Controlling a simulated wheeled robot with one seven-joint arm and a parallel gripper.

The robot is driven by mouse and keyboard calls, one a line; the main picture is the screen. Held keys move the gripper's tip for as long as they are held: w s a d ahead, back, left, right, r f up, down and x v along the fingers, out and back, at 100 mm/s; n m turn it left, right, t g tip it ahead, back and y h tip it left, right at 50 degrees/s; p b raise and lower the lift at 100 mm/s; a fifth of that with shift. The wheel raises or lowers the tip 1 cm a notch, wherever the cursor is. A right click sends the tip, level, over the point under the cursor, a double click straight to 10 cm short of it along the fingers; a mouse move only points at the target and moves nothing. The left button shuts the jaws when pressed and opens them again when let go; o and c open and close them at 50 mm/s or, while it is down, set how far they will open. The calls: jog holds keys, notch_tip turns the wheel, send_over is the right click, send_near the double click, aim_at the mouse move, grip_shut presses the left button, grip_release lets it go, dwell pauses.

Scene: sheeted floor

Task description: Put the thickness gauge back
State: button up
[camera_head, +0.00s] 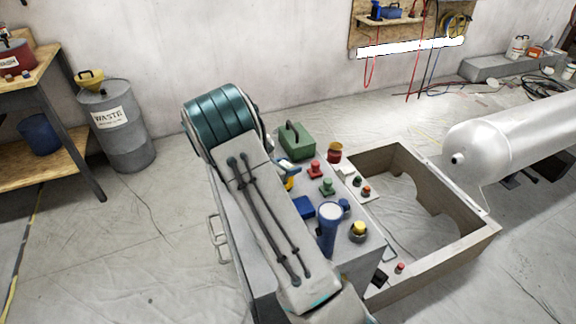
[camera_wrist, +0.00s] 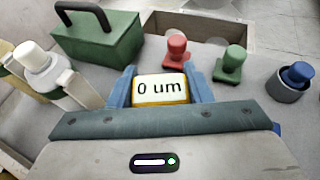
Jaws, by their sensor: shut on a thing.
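My gripper (camera_wrist: 160,92) has blue fingers and is shut on the thickness gauge (camera_wrist: 161,88), a small yellow-edged block whose white display reads "0 um". In the wrist view the gauge sits between the fingers above the grey top. In the head view the gripper (camera_head: 290,178) is partly hidden by my arm, over the grey cart top (camera_head: 362,254). The gap between the gauge and the top cannot be told.
A green case (camera_head: 297,141) with a dark handle stands nearby.

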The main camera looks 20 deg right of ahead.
jog(key=shift+f, duration=0.2)
jog(key=o, duration=1.1)
jog(key=shift+r, duration=0.1)
jog(key=shift+c, duration=0.2)
jog(key=shift+r, duration=0.1)
jog(key=shift+a+r, duration=0.15)
jog(key=shift+a, duration=0.05)
jog(key=v, duration=1.1)
jog(key=s+d+r+m+g+y, duration=0.1)
jog(key=s+r+m+g+y, duration=0.2)
jog(key=s+m, duration=0.35)
jog(key=s+d+r+m+g+y, duration=0.2)
jog(key=s+r+m, duration=0.25)
jog(key=s, duration=0.35)
jog(key=s+a+r+m+t+y, duration=0.1)
jog(key=s+a+r+m+y, duration=0.1)
jog(key=s+m, duration=0.3)
jog(key=s+a+r+m+t+y, duration=0.1)
jog(key=s+a+r+m+y, duration=0.2)
jog(key=s+a+m+y, duration=0.2)
jog(key=s+m, duration=0.1)
jog(key=s, duration=0.2)
jog(key=shift+m+t+b, duration=0.3)
